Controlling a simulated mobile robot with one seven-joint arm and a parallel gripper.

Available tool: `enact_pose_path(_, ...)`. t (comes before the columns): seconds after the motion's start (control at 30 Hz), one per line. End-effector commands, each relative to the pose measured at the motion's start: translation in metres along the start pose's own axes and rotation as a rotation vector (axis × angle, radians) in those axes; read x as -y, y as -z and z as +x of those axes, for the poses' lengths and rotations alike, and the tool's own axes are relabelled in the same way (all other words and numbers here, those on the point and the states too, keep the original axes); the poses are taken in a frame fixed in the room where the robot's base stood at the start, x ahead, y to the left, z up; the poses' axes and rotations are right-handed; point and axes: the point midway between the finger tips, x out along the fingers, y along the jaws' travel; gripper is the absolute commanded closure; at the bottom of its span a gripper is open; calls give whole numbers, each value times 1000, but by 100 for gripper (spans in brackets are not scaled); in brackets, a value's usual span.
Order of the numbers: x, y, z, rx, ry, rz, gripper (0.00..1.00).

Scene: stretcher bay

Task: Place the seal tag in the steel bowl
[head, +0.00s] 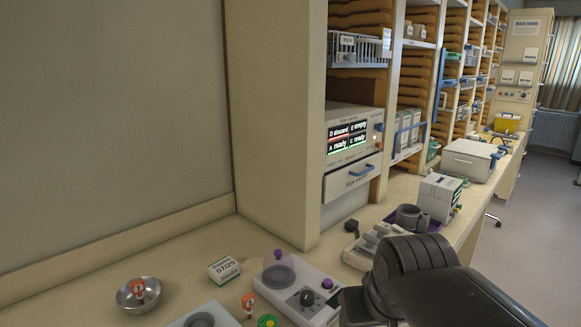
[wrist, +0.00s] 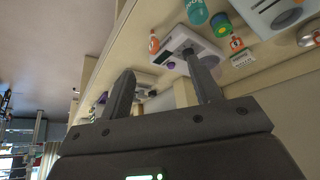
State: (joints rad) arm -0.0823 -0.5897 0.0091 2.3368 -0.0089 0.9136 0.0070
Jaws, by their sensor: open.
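The steel bowl (head: 124,301) stands on the counter at the lower left of the head view. A small orange-red piece with a white mark (head: 138,289), which looks like the seal tag, lies inside it. The bowl (wrist: 305,37) is partly cut off at the right edge of the wrist view. A similar orange piece (head: 248,302) is on the counter beside a white device; it also shows in the wrist view (wrist: 236,43). I cannot read either mark. My gripper (wrist: 158,63) is open and empty, away from the bowl and both pieces.
A white labelled box (head: 224,270) stands between the bowl and a white device with a purple knob (head: 298,290). A green lid (head: 268,321), a green bottle (wrist: 195,12) and an orange bottle (wrist: 154,44) are nearby. A shelf cabinet (head: 277,120) rises behind. My arm hides part of the counter.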

Motion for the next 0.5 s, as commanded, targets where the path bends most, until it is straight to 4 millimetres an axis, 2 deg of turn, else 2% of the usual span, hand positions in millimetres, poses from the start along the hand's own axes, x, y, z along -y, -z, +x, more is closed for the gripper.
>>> enact_pose_path(0.03, -7, -17, 0, -6, -9, 22, 43)
enact_pose_path(0.1, -13, -36, 2, -7, -18, 44, 43)
enact_pose_path(0.2, -18, -54, 5, -10, -26, 66, 43)
enact_pose_path(0.33, -21, -66, 7, -11, -31, 80, 43)
enact_pose_path(0.5, -21, -67, 8, -10, -31, 81, 43)
